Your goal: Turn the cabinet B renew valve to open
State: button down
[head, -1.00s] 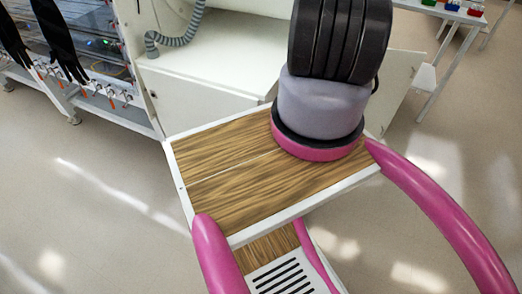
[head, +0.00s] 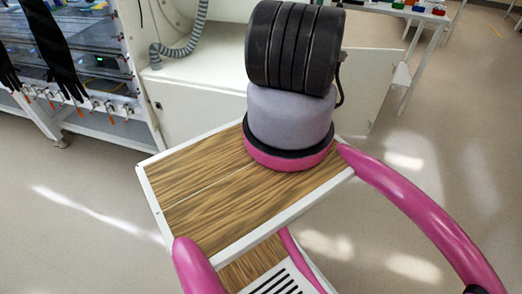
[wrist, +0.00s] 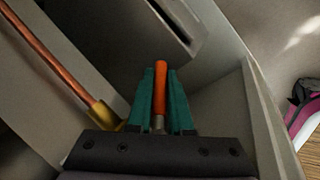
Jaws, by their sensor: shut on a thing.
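In the wrist view, my gripper (wrist: 160,74) has its two teal fingers closed on either side of an orange valve handle (wrist: 161,92). A short metal stem shows at the handle's lower end, between the fingers. The valve body and any position mark are hidden, so I cannot tell the valve's setting. No cabinet letter is readable. In the head view, a row of small valves (head: 110,108) with orange handles runs along the lower front edge of the glovebox (head: 95,65) at the left. My gripper does not show in the head view.
A copper pipe (wrist: 52,62) with a brass fitting (wrist: 105,115) runs close left of my gripper. Pale panels stand close around it. Black gloves (head: 55,45) hang from the glovebox. A white cabinet (head: 215,75) with a grey hose (head: 180,48) stands behind my body. Open floor lies below.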

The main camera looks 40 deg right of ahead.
jog(key=shift+d, duration=0.1)
dwell(0.3)
jog(key=c, duration=0.8)
grip_release()
jog(key=shift+c, duration=0.2)
